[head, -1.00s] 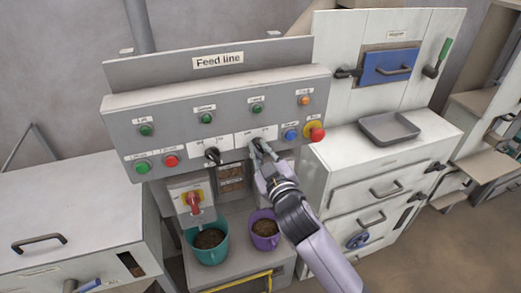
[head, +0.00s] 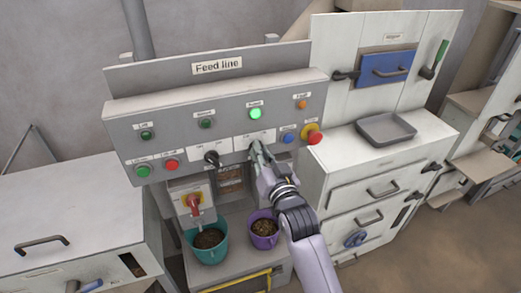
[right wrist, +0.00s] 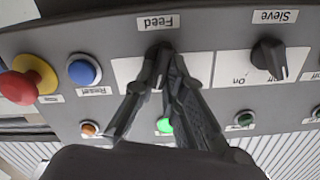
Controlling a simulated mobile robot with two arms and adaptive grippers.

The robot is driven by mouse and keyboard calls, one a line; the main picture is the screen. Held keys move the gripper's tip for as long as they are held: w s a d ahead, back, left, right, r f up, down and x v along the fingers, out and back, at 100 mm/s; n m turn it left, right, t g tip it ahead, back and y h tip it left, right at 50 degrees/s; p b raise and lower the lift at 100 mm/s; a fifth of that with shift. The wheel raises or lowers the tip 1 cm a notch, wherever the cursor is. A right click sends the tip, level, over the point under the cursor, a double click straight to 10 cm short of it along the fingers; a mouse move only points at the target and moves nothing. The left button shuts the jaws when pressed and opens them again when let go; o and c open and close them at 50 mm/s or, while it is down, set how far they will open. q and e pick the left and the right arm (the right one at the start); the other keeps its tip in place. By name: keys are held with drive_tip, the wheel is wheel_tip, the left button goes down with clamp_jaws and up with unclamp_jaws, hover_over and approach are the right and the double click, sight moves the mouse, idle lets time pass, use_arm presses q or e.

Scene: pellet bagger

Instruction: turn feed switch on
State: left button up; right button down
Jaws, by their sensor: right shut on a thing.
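The feed switch (right wrist: 160,52) is a dark rotary knob on a white plate under the "Feed" label in the right wrist view, which shows the panel upside down. My right gripper (right wrist: 164,58) is shut on this knob, and its fingers hide most of it. In the head view my right gripper (head: 257,150) reaches up to the grey "Feed line" panel (head: 180,112) from below right. The green feed lamp (head: 255,113) above the switch is lit, and it also glows in the right wrist view (right wrist: 165,125). My left gripper is not in view.
The sieve switch (head: 212,158) is beside the feed switch. The blue reset button (head: 289,137) and red stop button (head: 315,137) sit close on the right.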

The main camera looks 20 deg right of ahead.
drive_tip(key=shift+m+p, duration=0.35)
drive_tip(key=shift+m, duration=0.85)
drive_tip(key=c, duration=1.7)
unclamp_jaws()
drive_tip(key=shift+d, duration=0.1)
drive_tip(key=shift+o, duration=0.2)
drive_tip(key=s, duration=1.2)
drive_tip(key=shift+d, duration=0.15)
drive_tip(key=shift+f, duration=0.1)
